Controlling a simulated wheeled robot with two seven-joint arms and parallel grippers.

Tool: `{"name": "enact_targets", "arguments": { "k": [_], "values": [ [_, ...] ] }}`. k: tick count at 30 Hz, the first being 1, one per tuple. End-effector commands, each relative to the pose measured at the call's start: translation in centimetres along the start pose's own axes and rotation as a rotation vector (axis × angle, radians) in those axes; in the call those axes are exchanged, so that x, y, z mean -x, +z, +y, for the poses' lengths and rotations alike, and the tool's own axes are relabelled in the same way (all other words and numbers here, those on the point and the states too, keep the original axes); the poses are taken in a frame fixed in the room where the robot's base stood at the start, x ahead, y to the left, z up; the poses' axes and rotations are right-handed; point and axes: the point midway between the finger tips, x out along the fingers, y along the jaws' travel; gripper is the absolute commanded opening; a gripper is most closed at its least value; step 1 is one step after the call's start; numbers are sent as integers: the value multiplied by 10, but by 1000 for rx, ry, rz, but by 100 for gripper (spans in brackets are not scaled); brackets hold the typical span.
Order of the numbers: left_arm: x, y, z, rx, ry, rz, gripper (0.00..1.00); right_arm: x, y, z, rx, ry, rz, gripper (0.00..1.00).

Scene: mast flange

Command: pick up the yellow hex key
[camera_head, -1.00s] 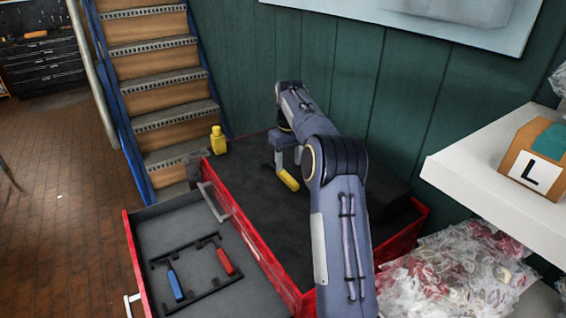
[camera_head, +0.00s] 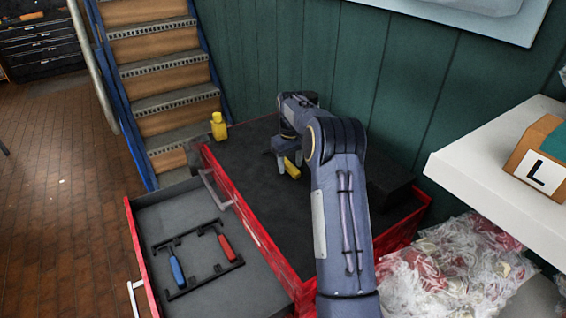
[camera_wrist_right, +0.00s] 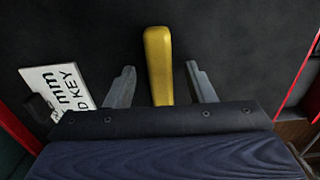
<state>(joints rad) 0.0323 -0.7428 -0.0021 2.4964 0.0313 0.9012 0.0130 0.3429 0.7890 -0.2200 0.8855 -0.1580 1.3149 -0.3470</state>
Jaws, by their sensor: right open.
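The yellow hex key (camera_head: 291,168) lies on the dark top of the red tool cabinet (camera_head: 262,240). In the head view my right arm hides part of it. In the right wrist view its yellow handle (camera_wrist_right: 158,65) stands between the two fingers of my right gripper (camera_wrist_right: 160,84), with a gap on each side. The right gripper is open and holds nothing. In the head view the right gripper (camera_head: 282,160) is at the key, partly hidden by its own wrist. The key's lower end is hidden behind the gripper body. My left gripper is not in view.
A white card with black lettering (camera_wrist_right: 62,82) lies beside the gripper. A yellow bottle (camera_head: 219,127) stands at the cabinet's far left corner. The open drawer (camera_head: 165,215) holds a blue-handled tool (camera_head: 177,277) and a red-handled tool (camera_head: 227,247). A white shelf (camera_head: 480,160) is at right.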

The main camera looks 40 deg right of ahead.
Motion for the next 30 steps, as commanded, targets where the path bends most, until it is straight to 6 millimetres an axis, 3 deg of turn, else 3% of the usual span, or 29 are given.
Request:
{"name": "enact_targets", "arguments": {
  "k": [2,12,23,30],
  "values": [
    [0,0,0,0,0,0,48,0,0,0,0,0,0,45],
    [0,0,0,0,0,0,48,0,0,0,0,0,0,1],
    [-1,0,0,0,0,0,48,5,0,0,1,0,1,0],
    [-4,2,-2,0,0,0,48,34,-2,0,1,1,6,0]
  ]
}}
